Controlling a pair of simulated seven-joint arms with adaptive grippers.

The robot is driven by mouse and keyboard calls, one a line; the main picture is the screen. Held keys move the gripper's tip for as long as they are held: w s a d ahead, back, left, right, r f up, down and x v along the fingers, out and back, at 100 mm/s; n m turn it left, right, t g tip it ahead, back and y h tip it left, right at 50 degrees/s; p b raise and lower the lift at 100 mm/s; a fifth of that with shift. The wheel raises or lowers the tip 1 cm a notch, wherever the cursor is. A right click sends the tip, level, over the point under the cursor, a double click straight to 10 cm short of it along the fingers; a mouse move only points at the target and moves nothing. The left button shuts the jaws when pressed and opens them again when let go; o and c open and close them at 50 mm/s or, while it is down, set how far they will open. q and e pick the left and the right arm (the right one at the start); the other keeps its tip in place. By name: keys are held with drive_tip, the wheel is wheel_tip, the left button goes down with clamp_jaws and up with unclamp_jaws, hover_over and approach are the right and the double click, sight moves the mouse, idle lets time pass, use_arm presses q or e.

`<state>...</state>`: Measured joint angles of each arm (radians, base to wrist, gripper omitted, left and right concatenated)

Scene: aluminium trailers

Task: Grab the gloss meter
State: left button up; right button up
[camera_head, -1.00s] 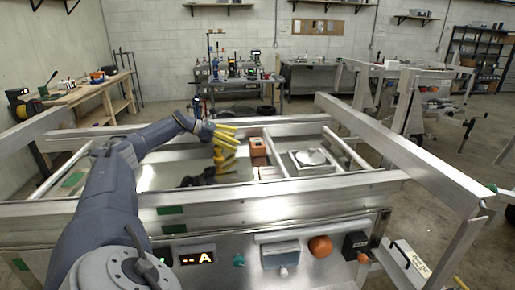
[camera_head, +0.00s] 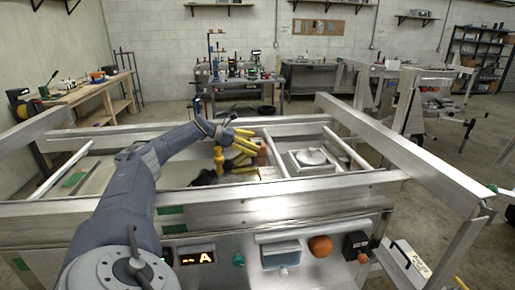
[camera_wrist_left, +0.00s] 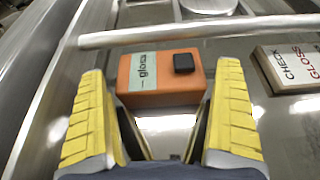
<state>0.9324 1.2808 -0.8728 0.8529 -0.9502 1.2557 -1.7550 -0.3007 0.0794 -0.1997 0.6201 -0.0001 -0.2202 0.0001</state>
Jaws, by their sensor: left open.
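The gloss meter is an orange box (camera_wrist_left: 135,98) with a pale "gloss" label and a black knob on top, in the left wrist view. In the head view, a small part of it (camera_head: 262,153) shows beside the yellow fingers. My left gripper (camera_wrist_left: 160,85) is open, with one yellow finger on each side of the box's near part and visible gaps between. It also shows in the head view (camera_head: 250,146), reaching into the trailer frame. Whether the fingers are level with the box or above it, I cannot tell. My right gripper is not in view.
A "CHECK GLOSS" sign (camera_wrist_left: 295,66) lies right of the meter. A metal bar (camera_wrist_left: 220,30) crosses just beyond it. A yellow object (camera_head: 219,160) and a dark item (camera_head: 203,178) are near the gripper inside the frame. The front rail (camera_head: 300,195) runs below my arm.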

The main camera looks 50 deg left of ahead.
use_arm(q)
drive_tip(key=c, duration=1.1)
drive_tip(key=shift+c, duration=0.2)
